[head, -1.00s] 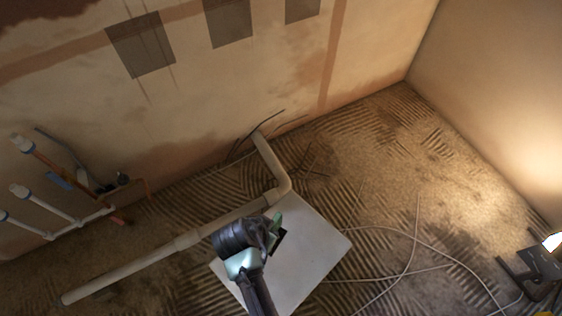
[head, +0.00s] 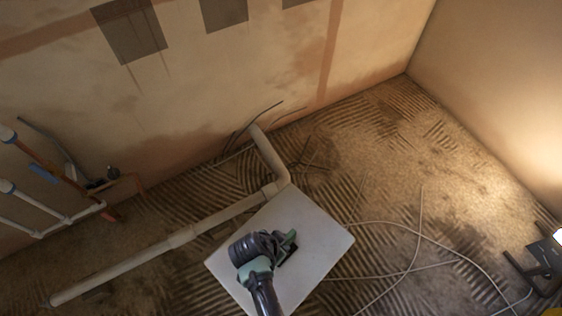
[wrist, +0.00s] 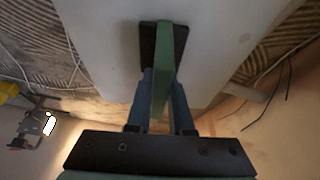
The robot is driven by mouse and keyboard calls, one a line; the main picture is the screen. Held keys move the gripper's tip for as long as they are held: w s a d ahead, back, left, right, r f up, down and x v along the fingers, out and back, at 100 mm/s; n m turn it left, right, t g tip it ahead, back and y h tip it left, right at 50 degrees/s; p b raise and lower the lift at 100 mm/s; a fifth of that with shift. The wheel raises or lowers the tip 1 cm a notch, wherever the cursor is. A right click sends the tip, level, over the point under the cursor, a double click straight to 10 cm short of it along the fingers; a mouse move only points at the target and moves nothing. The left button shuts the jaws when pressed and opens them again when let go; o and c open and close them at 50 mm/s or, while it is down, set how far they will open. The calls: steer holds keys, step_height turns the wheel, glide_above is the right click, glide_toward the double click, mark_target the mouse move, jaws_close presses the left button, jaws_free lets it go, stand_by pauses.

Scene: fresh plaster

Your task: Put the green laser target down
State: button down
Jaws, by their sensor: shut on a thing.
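The green laser target (head: 289,239) is an upright green plate with a black foot; in the wrist view the plate (wrist: 170,60) runs between my gripper's two blue fingers. My gripper (head: 279,247) is shut on it; its fingertips also show in the wrist view (wrist: 163,80). The target is over the white tabletop (head: 325,236), which fills the upper middle of the wrist view. The black foot (wrist: 148,45) appears close to the white surface, but I cannot tell whether it touches.
Bare white surface surrounds the target. A beige pipe (head: 180,236) runs along the ridged floor behind. A pale cable (head: 410,268) lies looped at the right, near a lit work lamp (head: 545,258). Copper and white pipes (head: 50,205) stand at the left wall.

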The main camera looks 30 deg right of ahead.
steer(key=shift+r, duration=0.1)
steer(key=c, duration=0.8)
jaws_free()
steer(key=p+v, duration=0.6)
steer(key=v, duration=0.6)
steer(key=shift+s, duration=0.1)
